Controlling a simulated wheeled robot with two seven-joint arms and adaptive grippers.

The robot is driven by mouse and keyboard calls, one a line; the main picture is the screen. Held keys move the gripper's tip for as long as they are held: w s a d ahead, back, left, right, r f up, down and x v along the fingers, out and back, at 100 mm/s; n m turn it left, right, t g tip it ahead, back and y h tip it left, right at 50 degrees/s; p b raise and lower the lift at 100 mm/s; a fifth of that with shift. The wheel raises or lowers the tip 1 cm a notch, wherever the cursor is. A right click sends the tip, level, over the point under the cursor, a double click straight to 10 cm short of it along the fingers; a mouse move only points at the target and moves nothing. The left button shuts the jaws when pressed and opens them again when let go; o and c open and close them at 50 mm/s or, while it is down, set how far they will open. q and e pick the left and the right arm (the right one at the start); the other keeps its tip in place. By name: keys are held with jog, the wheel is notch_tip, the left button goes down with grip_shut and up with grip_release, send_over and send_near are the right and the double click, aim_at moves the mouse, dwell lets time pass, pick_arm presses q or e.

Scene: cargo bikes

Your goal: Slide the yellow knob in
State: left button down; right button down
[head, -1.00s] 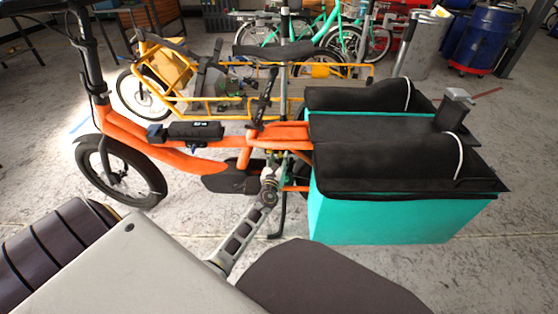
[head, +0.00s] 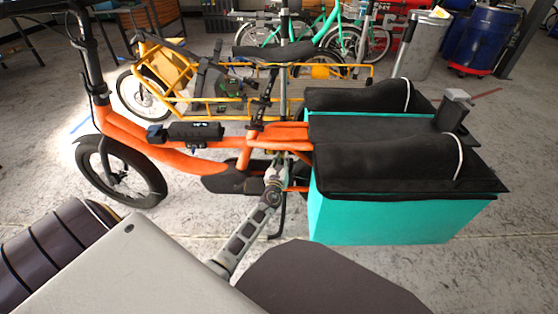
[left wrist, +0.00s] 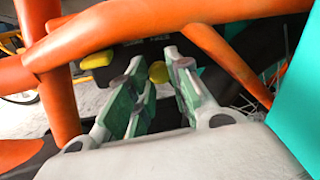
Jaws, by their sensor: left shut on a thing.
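The yellow knob (left wrist: 158,73) is small and round and sits between the fingertips of my left gripper (left wrist: 154,76) in the left wrist view. The green-padded fingers are closed on its sides. How far it sits in its seat is hidden. In the head view my left gripper (head: 283,162) reaches in under the orange frame (head: 283,135) of the cargo bike, just left of the teal box (head: 395,218). The knob is too small to make out there. My right gripper is not in view.
Orange frame tubes (left wrist: 170,22) cross above and beside the fingers, and the teal box side (left wrist: 303,90) is close on the right. Another yellow part (left wrist: 97,60) lies to the left of the fingers. A yellow cargo bike (head: 205,105) stands behind.

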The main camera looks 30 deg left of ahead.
pick_arm(q)
jog(key=shift+w+d, duration=0.4)
jog(key=shift+d, duration=0.25)
jog(key=shift+w+d, duration=0.35)
jog(key=shift+d, duration=0.3)
jog(key=c, duration=1.3)
grip_release()
jog(key=shift+w+d, duration=0.1)
jog(key=shift+v, duration=6)
